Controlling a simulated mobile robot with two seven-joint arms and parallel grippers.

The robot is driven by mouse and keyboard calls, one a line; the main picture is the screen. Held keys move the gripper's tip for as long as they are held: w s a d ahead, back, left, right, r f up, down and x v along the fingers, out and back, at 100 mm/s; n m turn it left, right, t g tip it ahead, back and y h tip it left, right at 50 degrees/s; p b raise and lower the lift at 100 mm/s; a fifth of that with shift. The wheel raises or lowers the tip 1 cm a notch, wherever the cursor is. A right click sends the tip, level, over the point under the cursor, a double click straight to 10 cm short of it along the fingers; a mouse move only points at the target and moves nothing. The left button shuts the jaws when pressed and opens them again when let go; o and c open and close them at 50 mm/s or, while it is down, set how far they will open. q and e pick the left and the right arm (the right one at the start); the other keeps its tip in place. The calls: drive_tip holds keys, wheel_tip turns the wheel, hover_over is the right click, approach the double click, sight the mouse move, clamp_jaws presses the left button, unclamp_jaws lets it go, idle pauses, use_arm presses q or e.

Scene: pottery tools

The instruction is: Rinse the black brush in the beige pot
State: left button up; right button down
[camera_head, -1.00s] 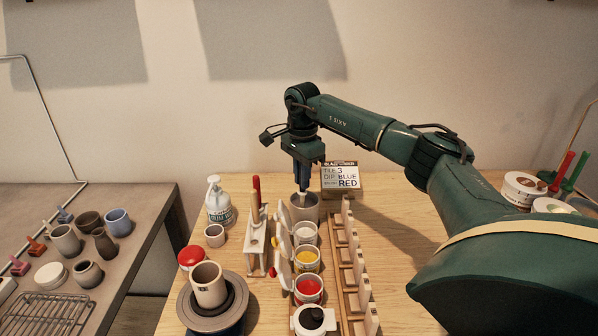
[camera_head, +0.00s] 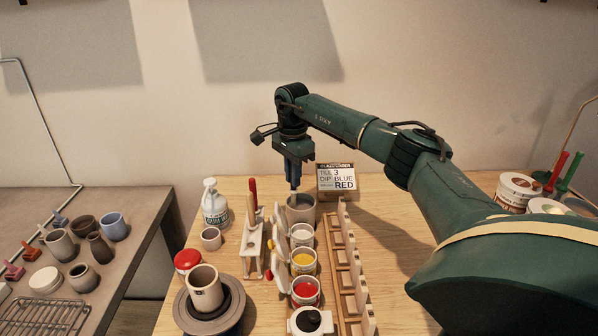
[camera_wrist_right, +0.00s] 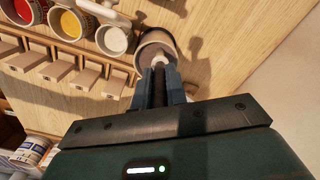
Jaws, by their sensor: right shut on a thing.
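My right gripper (camera_head: 293,184) points down over the grey-beige pot (camera_head: 302,209) at the far end of the row of jars. It is shut on a thin brush, whose pale lower part (camera_head: 293,197) shows just below the fingers at the pot's left side. In the right wrist view the fingers (camera_wrist_right: 159,80) reach to the pot (camera_wrist_right: 146,52), and the pale brush part (camera_wrist_right: 160,60) is at its mouth. The brush's tip and any black on it are hidden, so its depth in the pot cannot be told. My left gripper is out of view.
White jars with white, yellow (camera_head: 304,261) and red (camera_head: 305,291) contents line up in front of the pot. A wooden rack (camera_head: 349,280) stands right of them, a white brush stand (camera_head: 252,250) left. A label box (camera_head: 338,180) sits close behind.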

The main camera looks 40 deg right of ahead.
drive_tip(key=shift+s+d, duration=0.6)
drive_tip(key=shift+d, duration=0.1)
drive_tip(key=shift+r, duration=0.1)
wheel_tip(320, 180, up, 6)
idle(1.0)
idle(0.9)
